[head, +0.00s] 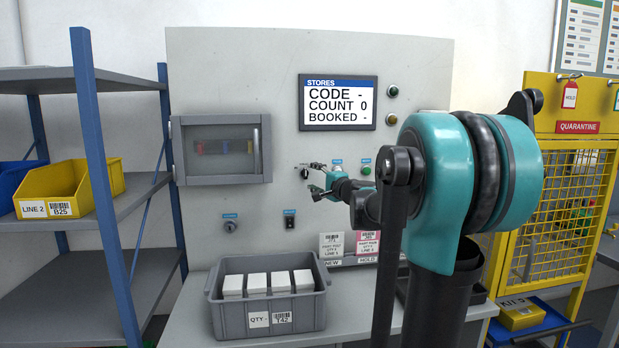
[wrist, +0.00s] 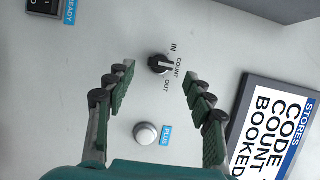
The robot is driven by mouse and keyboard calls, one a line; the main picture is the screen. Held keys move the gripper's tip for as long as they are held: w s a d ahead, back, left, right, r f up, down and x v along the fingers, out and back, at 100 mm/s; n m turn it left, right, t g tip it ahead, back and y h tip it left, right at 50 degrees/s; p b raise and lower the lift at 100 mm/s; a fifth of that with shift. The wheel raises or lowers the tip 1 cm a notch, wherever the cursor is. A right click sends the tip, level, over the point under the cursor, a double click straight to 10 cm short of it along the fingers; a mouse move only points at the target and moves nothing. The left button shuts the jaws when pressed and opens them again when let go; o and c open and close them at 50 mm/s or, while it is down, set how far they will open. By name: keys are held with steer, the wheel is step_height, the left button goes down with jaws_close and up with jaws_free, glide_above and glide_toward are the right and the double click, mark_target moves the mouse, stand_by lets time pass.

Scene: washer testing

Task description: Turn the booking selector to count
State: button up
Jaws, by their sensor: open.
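The booking selector (wrist: 160,65) is a black round knob on the grey panel, with the labels IN, COUNT and OUT along one side in the wrist view. A light mark shows on it, but I cannot tell for sure which label it points to. My gripper (wrist: 160,72) is open, with its fingers to either side of the selector in the picture and no visible contact. In the head view my gripper (head: 314,176) is close to the panel under the screen, and largely hides the selector. The screen (head: 338,103) reads CODE -, COUNT 0, BOOKED -.
A white PLUS button (wrist: 146,133) sits beside the selector between my fingers. A clear-covered box (head: 221,149) is left of the selector. A grey bin (head: 268,306) of white boxes stands below. Blue shelving (head: 92,190) is left, a yellow quarantine cage (head: 560,195) right.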

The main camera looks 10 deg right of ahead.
steer(key=v, duration=0.8)
steer(key=shift+s, duration=0.2)
steer(key=shift+d, duration=0.1)
